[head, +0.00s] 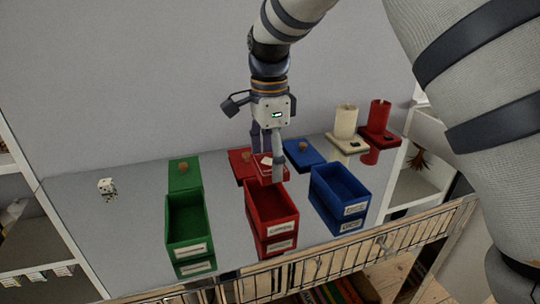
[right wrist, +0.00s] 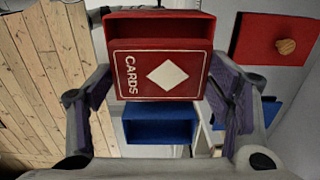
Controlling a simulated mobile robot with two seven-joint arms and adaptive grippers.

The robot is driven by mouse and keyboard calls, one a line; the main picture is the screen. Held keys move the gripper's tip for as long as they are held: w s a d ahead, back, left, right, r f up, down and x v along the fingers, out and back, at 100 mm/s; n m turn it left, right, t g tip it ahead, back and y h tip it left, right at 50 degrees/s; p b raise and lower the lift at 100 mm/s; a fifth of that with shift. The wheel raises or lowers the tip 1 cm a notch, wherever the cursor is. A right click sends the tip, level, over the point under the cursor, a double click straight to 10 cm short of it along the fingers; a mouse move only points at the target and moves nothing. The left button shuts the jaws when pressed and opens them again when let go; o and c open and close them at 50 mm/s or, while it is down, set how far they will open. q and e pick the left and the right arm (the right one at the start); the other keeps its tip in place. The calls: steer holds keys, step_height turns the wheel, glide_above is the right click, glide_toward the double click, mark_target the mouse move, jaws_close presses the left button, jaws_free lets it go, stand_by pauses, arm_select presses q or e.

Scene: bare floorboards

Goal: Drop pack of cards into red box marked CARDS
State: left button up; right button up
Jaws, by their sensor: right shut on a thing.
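My right gripper (head: 268,170) is shut on the red pack of cards (right wrist: 160,76), which shows a white diamond and the word CARDS in the right wrist view. In the head view the gripper is over the back end of the red box (head: 284,244), and the pack (head: 270,178) is partly hidden by the fingers. The red box is open on top with a white label in front, too small to read. In the right wrist view its opening (right wrist: 160,14) shows behind the pack. My left gripper is not in view.
A green box (head: 187,243) stands left of the red box and a blue box (head: 349,213) right. Flat knobbed lids in green (head: 180,179), red (head: 239,168) and blue (head: 315,157) lie behind. Two candles stand back right. A small white-and-black object (head: 106,188) lies left.

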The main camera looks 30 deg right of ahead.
steer(key=shift+f, duration=3.1)
steer(key=o, duration=1.2)
steer(key=shift+o, duration=0.2)
step_height(320, 180, up, 12)
steer(key=shift+r, duration=0.1)
